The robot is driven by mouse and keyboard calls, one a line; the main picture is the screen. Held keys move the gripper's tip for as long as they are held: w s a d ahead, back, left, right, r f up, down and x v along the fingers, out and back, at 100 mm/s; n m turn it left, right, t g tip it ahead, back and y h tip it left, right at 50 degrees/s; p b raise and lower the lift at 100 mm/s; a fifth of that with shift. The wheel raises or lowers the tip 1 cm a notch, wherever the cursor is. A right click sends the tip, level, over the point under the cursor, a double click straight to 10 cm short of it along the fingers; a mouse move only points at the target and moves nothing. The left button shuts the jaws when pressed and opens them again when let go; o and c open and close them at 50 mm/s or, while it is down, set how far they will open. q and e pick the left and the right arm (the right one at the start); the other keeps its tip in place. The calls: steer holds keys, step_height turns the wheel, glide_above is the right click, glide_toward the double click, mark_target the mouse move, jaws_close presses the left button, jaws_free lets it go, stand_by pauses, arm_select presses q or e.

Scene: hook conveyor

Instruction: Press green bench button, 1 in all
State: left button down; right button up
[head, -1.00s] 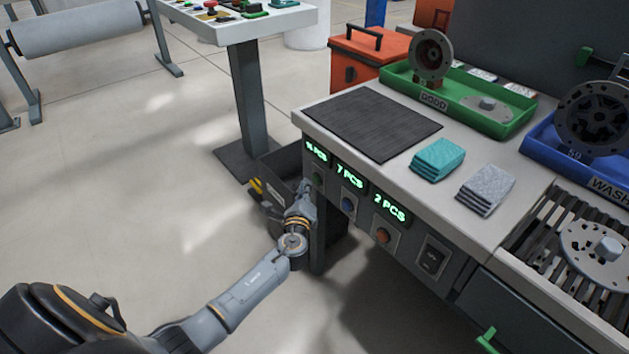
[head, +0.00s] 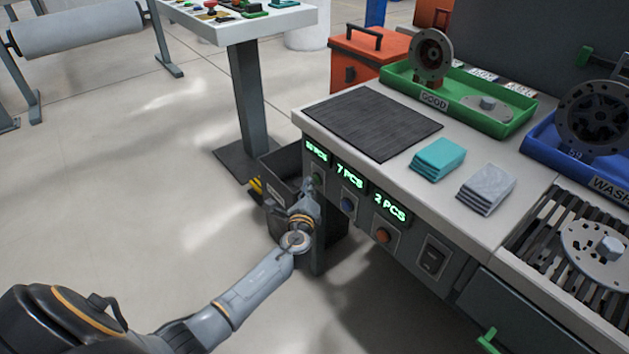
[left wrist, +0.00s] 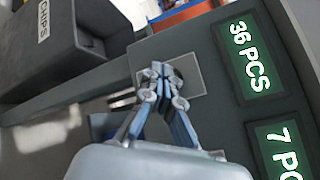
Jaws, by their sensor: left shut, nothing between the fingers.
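The green button (head: 317,179) is on the bench's front panel, below the leftmost display, and is partly hidden by my left gripper. My left gripper (head: 311,187) is shut and empty, with its fingertips at that button's plate. In the left wrist view the shut fingertips (left wrist: 160,70) are in front of the button plate (left wrist: 192,84) and cover most of the button. I cannot tell whether they touch it. The leftmost display (left wrist: 250,57) reads 36 PCS in the left wrist view. My right gripper is not in view.
A blue button (head: 347,205) and an orange button (head: 383,236) sit to the right on the same panel, under displays of 7 and 2 PCS. A dark chips bin (left wrist: 65,45) stands beside the panel. Cloths and a mat (head: 372,127) lie on the bench top.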

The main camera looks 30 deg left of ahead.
arm_select(q)
steer(key=shift+w, duration=0.1)
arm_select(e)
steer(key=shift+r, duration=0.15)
arm_select(q)
steer(key=shift+w+d, duration=0.1)
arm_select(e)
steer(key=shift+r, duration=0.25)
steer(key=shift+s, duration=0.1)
arm_select(q)
steer(key=shift+s+a, duration=0.3)
steer(key=shift+s, duration=0.45)
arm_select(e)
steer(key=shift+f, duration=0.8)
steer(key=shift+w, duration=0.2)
